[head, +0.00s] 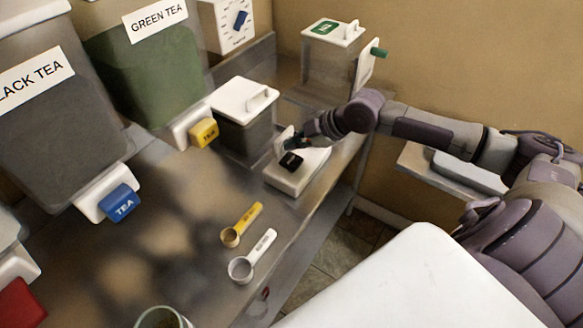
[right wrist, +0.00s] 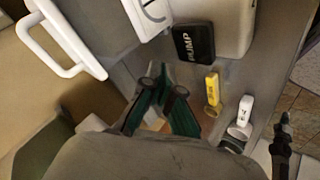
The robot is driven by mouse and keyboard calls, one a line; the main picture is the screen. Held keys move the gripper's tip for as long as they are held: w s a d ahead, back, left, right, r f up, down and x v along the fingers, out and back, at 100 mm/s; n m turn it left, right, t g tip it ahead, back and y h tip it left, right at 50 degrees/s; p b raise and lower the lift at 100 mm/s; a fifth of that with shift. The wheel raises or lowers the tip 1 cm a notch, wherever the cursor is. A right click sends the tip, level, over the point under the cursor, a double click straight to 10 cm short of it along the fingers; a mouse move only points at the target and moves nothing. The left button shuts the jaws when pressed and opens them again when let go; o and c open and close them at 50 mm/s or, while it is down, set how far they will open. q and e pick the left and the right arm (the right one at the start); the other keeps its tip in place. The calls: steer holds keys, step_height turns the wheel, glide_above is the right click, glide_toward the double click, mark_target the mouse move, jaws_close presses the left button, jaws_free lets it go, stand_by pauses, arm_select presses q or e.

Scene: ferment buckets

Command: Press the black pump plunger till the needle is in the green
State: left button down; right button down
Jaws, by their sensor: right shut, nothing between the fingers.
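The black pump plunger (head: 291,161) sits on a white pump base (head: 297,178) near the counter's front edge. A small white upright plate (head: 284,141) stands behind it; I see no needle or green zone on it. In the right wrist view the plunger (right wrist: 194,44) bears the word PUMP, on the white base (right wrist: 233,22). My right gripper (head: 305,141) is shut and empty, just behind the plunger in the head view. In the right wrist view its fingertips (right wrist: 164,86) are apart from the plunger in the picture. My left gripper is not in view.
A grey bin with a white handled lid (head: 244,98) stands left of the pump. Yellow (head: 242,224) and white (head: 252,256) scoops lie in front. Black tea (head: 45,105) and green tea (head: 150,70) buckets with taps stand at left. The mid-counter is clear.

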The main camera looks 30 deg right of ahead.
mark_target(294, 161)
steer(key=shift+f+b, duration=0.3)
steer(key=shift+f, duration=0.8)
stand_by(0.4)
steer(key=shift+f, duration=0.45)
steer(key=shift+s+f+b, duration=0.15)
steer(key=shift+f+b, duration=0.75)
steer(key=shift+f, duration=0.8)
stand_by(1.5)
steer(key=shift+r, duration=0.15)
steer(key=shift+r+p, duration=1.8)
steer(key=shift+r, duration=0.15)
